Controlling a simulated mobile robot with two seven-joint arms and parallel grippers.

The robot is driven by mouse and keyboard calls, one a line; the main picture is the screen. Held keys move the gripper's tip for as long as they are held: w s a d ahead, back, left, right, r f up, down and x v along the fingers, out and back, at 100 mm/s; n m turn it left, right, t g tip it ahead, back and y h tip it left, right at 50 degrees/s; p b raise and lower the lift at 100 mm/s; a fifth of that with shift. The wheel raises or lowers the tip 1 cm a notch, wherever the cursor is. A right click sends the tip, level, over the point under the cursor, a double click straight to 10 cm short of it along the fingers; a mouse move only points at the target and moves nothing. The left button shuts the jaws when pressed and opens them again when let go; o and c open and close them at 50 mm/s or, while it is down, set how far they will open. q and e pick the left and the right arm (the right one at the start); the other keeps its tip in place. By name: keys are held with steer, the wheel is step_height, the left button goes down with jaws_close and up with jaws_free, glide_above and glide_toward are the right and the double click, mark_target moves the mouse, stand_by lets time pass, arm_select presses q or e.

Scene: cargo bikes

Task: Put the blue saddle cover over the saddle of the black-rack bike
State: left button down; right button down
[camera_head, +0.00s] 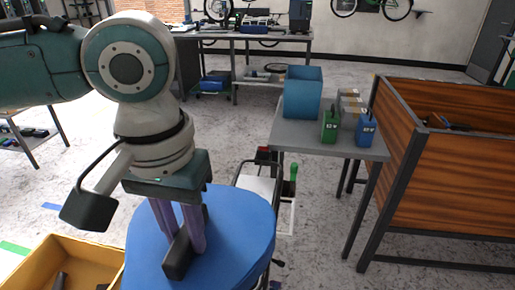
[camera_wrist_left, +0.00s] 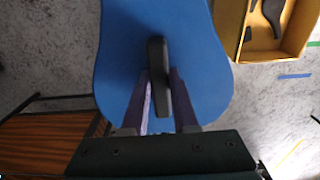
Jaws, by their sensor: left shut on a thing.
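The blue saddle cover (camera_head: 238,232) is a broad blue shape with a black grip bar on top, and it also shows in the left wrist view (camera_wrist_left: 205,70). My left gripper (camera_head: 186,238) is shut on that bar from above. The cover is held roughly level. Part of a bike with a dark-framed rack (camera_head: 256,186) shows beyond the cover, with a green grip nearby. The saddle is not visible; the cover hides what is beneath it, and I cannot tell whether they touch. My right gripper is not in view.
A yellow crate (camera_head: 105,266) with dark parts lies at the lower left, close to the cover. A grey table (camera_head: 290,134) with a blue bin (camera_head: 303,92) and several small boxes stands ahead right. A wooden cargo box (camera_head: 450,190) is at the right. Floor between is open.

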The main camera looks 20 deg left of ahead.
arm_select(q)
steer(key=shift+f, duration=0.6)
steer(key=c, duration=0.6)
jaws_free()
